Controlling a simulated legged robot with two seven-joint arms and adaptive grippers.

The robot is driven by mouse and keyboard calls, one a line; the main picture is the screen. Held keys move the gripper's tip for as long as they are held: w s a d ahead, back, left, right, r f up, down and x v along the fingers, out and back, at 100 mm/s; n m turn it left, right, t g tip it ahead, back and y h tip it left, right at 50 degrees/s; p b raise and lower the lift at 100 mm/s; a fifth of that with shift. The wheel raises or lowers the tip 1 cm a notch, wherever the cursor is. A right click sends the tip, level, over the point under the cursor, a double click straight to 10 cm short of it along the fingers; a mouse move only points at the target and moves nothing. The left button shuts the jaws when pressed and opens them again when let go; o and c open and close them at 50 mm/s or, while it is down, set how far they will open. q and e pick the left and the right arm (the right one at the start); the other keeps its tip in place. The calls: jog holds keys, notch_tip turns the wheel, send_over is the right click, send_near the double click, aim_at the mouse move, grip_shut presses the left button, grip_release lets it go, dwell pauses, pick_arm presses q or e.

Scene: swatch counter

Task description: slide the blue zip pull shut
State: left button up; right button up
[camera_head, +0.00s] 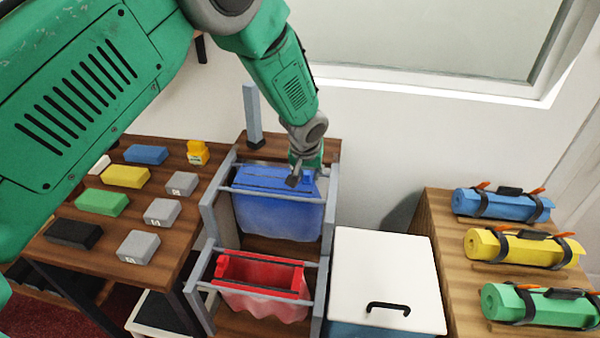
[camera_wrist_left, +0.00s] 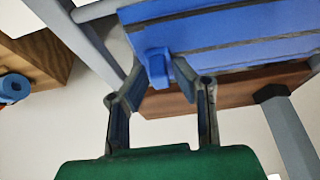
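The blue bag (camera_head: 278,215) hangs in the rear part of a grey-railed rack, and its top carries dark lengthwise lines. My left gripper (camera_head: 296,180) is at the right end of the bag's top in the head view. In the left wrist view the blue zip pull (camera_wrist_left: 158,68) stands up from the bag's top (camera_wrist_left: 230,40), near the left end. My left gripper's fingertips (camera_wrist_left: 159,72) close in on both sides of the pull and seem to touch it. In the head view the fingers mostly hide the pull. My right gripper is not in view.
A red open bag (camera_head: 262,288) hangs in front of the blue one. A grey post (camera_head: 252,115) stands behind the rack. A white-lidded box (camera_head: 383,265) is at right. Side tables hold coloured blocks (camera_head: 103,201) and strapped rolls (camera_head: 520,248).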

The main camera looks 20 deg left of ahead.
pick_arm(q)
jog(key=shift+d, duration=0.2)
jog(key=shift+a, duration=0.45)
jog(key=v, duration=0.2)
jog(key=d+v, duration=0.1)
jog(key=v, duration=0.4)
jog(key=shift+d+r, duration=0.15)
jog(key=shift+d, duration=0.15)
notch_tip(320, 180, up, 4)
jog(key=s+a, duration=0.2)
jog(key=s+a+f+m+g+h, duration=0.1)
jog(key=s+f+g+h, duration=0.1)
jog(key=s+f, duration=1.55)
jog(key=s+a+f+m+g+y, duration=0.1)
jog(key=s+f, duration=0.4)
jog(key=s, duration=0.7)
jog(key=s+a+f+g, duration=0.15)
jog(key=s+f, duration=0.25)
jog(key=s, duration=0.7)
notch_tip(320, 180, down, 9)
jog(key=w+m+b, duration=0.1)
jog(key=w+b, duration=0.1)
jog(key=b, duration=0.8)
jog(key=shift+w+d+f+t+b, duration=0.2)
jog(key=shift+d+f+t+b, duration=0.05)
jog(key=shift+t+b, duration=0.1)
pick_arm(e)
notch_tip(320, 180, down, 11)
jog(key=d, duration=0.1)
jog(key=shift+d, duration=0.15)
